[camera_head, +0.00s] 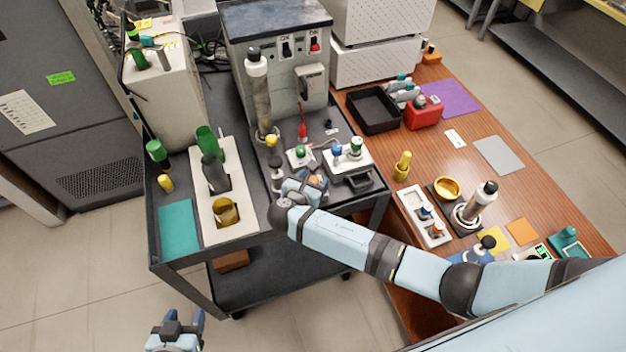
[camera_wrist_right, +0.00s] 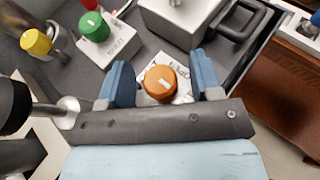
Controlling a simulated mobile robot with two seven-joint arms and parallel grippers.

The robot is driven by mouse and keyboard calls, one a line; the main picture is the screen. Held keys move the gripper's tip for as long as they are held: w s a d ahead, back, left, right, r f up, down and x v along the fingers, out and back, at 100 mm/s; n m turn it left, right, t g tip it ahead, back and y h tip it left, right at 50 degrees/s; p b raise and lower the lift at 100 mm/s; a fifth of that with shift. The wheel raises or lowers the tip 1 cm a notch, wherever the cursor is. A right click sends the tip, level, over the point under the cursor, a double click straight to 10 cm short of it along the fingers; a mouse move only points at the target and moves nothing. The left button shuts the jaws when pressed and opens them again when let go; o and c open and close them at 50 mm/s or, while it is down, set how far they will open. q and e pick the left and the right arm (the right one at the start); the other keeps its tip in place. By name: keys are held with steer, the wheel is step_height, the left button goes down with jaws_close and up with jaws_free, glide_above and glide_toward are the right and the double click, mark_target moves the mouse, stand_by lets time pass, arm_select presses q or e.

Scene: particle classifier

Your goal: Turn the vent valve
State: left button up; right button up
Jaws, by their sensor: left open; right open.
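An orange knob (camera_wrist_right: 160,84) with a pale pointer mark sits on a white labelled base in the right wrist view. It is partly hidden by my gripper in the head view. I cannot read whether its label names the vent valve. My right gripper (camera_wrist_right: 162,76) is open, with its blue fingers on either side of the orange knob; I cannot tell whether they touch it. In the head view this gripper (camera_head: 306,186) is over the cart's front right. My left gripper (camera_head: 182,326) is open and empty at the bottom left, over the floor.
A green knob (camera_wrist_right: 94,27) on a white block and a yellow knob (camera_wrist_right: 36,41) are close by. A white block with blue and green knobs (camera_head: 347,160) stands behind the gripper. A dark handle (camera_wrist_right: 240,20) is near the right finger. The wooden table (camera_head: 380,188) adjoins the cart.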

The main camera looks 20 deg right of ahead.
steer(key=b+v, duration=0.1)
steer(key=v, duration=1.2)
steer(key=shift+s+a+r, duration=0.2)
steer(key=shift+s+a, duration=0.05)
